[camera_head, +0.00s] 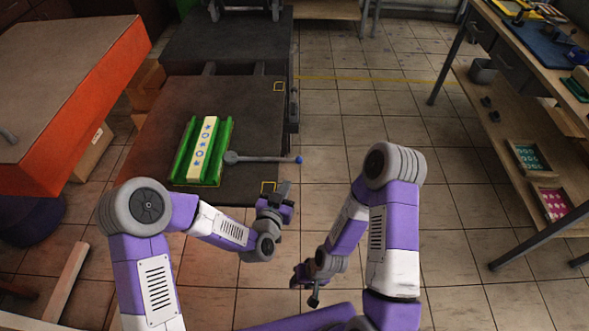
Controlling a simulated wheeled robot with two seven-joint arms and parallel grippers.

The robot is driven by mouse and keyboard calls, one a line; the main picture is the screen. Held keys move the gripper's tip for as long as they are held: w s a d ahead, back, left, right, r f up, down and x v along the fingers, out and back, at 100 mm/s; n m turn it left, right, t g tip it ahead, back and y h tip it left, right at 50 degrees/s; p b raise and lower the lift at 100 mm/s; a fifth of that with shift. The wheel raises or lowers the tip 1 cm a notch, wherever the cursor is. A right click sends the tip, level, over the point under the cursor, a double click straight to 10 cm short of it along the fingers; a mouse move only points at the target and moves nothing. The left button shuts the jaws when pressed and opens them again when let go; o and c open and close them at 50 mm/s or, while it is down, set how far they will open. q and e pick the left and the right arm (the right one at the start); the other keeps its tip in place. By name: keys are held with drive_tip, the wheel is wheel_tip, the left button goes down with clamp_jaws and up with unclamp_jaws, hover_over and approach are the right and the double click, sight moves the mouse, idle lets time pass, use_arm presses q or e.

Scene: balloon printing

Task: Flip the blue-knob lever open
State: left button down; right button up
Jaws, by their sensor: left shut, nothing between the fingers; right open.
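The lever (262,159) is a grey bar with a round grey hub at its left end and a small blue knob (299,160) at its right end. It lies across the dark table (255,115), and the knob reaches past the table's right edge. My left gripper (284,190) is shut and empty, a little below the lever and apart from it, by the table's front right corner. My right gripper (314,298) is open and empty, low in the view over the tiled floor, away from the lever.
A green tray (183,152) with a pale strip (203,148) bearing blue marks lies left of the lever. An orange-sided bench (98,110) stands at left. A wooden workbench (470,120) with trays stands at right. Tiled floor between is clear.

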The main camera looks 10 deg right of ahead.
sight(297, 162)
use_arm(q)
drive_tip(key=b+x, duration=0.1)
drive_tip(key=x, duration=0.7)
drive_tip(key=shift+w+d+f, duration=0.1)
drive_tip(key=shift+w+d, duration=0.2)
drive_tip(key=shift+w, duration=0.1)
drive_tip(key=shift+w+b, duration=0.15)
drive_tip(key=shift+b, duration=0.15)
